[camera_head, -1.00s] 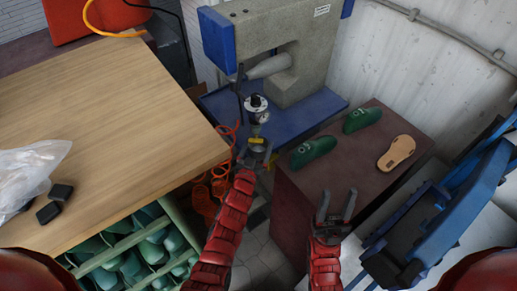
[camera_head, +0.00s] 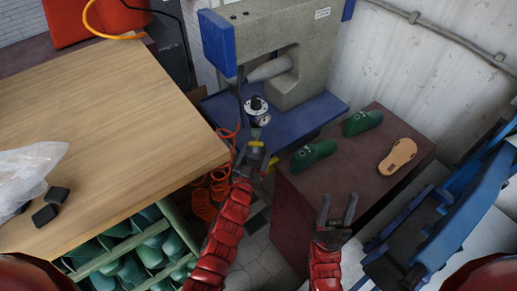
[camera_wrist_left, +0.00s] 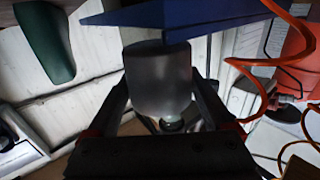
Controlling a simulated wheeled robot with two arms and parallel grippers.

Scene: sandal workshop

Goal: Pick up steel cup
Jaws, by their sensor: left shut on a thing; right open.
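The steel cup (camera_wrist_left: 157,75) is a dark grey, smooth cylinder with a narrower lower end, filling the middle of the left wrist view. My left gripper has one finger on each side of it and is shut on it. In the head view my left gripper (camera_head: 252,160) is beside the blue bench of the machine, just below a pressure gauge. There the cup is small and hard to separate from the fingers. My right gripper (camera_head: 336,212) is open and empty, in front of the dark red cabinet.
A wooden table (camera_head: 110,130) stands to the left, with a plastic bag (camera_head: 30,172) and black blocks. The blue bench (camera_head: 315,112) carries a grey machine (camera_head: 305,60). Green shoe lasts (camera_head: 313,153) and a tan sole (camera_head: 397,156) lie on the cabinet (camera_head: 345,185). Orange hose (camera_head: 205,200) hangs behind my left arm.

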